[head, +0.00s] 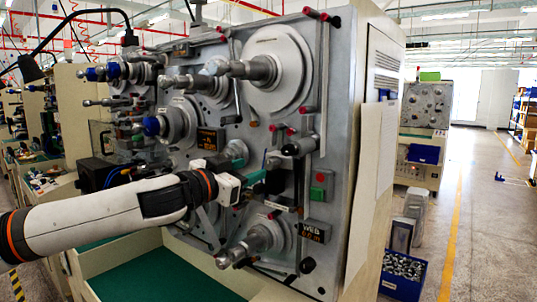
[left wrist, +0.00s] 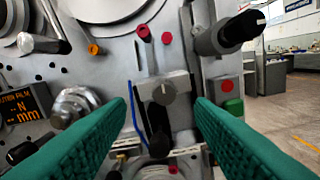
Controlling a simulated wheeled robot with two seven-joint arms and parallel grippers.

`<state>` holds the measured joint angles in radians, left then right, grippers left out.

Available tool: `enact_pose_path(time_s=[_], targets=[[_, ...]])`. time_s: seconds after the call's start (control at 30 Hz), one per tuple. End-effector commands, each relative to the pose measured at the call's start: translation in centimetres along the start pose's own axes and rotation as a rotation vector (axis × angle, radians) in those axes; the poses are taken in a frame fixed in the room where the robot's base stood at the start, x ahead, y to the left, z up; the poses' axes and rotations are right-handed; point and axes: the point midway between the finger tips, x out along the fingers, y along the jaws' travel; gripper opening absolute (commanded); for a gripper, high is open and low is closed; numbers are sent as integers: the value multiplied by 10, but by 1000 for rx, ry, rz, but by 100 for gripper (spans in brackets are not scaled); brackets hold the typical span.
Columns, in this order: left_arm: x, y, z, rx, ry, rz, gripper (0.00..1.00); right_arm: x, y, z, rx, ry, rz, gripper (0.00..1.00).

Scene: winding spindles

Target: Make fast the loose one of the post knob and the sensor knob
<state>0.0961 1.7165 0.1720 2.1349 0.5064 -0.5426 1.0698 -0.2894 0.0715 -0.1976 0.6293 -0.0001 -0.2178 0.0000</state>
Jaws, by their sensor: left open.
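My left gripper (head: 258,179) is at the grey winding panel, its green fingers pointing at it. In the left wrist view the fingers (left wrist: 161,106) are spread apart with nothing between their tips. I cannot tell which knob is loose. My right gripper is not in view.
Metal spindles (head: 252,69) and large discs (head: 281,62) project from the panel. A button box (head: 321,187) with red and green buttons is right of the gripper. A blue bin of metal parts (head: 403,272) stands on the floor.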

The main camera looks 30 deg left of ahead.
Motion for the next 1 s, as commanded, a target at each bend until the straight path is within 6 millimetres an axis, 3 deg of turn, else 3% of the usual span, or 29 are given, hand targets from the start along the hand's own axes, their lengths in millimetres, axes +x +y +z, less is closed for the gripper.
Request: enact_pose_path(time_s=[0.2,0.4,0.7,1.0], targets=[[14,-4,1,5,7,-15,48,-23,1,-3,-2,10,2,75],[34,-3,-3,8,7,-11,48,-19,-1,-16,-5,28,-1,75],[65,-4,-2,6,5,-13,48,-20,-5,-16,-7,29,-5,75],[74,-5,-1,2,1,-15,48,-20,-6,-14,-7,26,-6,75]])
